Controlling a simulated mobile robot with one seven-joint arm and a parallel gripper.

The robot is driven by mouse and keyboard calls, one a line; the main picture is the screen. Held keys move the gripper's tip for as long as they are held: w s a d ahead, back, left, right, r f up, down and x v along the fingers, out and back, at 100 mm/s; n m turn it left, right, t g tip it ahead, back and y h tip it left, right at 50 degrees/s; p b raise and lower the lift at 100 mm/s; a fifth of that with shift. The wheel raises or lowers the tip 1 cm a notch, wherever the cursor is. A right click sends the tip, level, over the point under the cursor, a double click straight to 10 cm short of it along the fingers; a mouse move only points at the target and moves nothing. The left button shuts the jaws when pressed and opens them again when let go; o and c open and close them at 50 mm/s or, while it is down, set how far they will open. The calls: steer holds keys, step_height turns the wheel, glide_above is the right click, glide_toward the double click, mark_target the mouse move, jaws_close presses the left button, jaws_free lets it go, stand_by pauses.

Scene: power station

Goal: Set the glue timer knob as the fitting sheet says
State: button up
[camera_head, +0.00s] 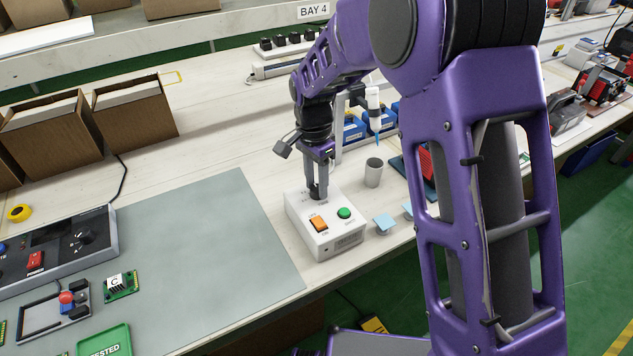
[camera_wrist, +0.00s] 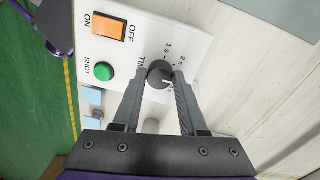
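The glue timer is a white box (camera_head: 326,232) at the edge of the bench, with an orange ON/OFF switch (camera_head: 319,224) and a green SHOT button (camera_head: 344,212). Its dark round timer knob (camera_wrist: 160,73) shows in the wrist view, with a pale pointer mark on its lower right side. My gripper (camera_head: 316,192) points down over the box. In the wrist view its fingertips (camera_wrist: 161,75) lie close against both sides of the knob. I cannot identify the fitting sheet.
A grey cup (camera_head: 373,172) and light blue pads (camera_head: 384,223) stand right of the box. A glue syringe (camera_head: 374,103) stands behind. A grey mat (camera_head: 200,265) lies left, with a circuit board (camera_head: 120,284) and a control panel (camera_head: 60,250). The mat's right part is clear.

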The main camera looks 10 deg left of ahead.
jaws_close()
steer(key=shift+n, duration=0.4)
steer(key=n+p, duration=0.1)
steer(key=n, duration=0.2)
steer(key=shift+n, duration=0.4)
steer(key=n+p, duration=0.1)
steer(key=n, duration=0.3)
steer(key=shift+n, duration=0.3)
steer(key=n+p, duration=0.1)
steer(key=n, duration=0.3)
steer(key=shift+t, duration=0.3)
steer(key=n+p, duration=0.1)
steer(key=n, duration=0.3)
steer(key=shift+s+n, duration=0.1)
steer(key=shift+n, duration=0.2)
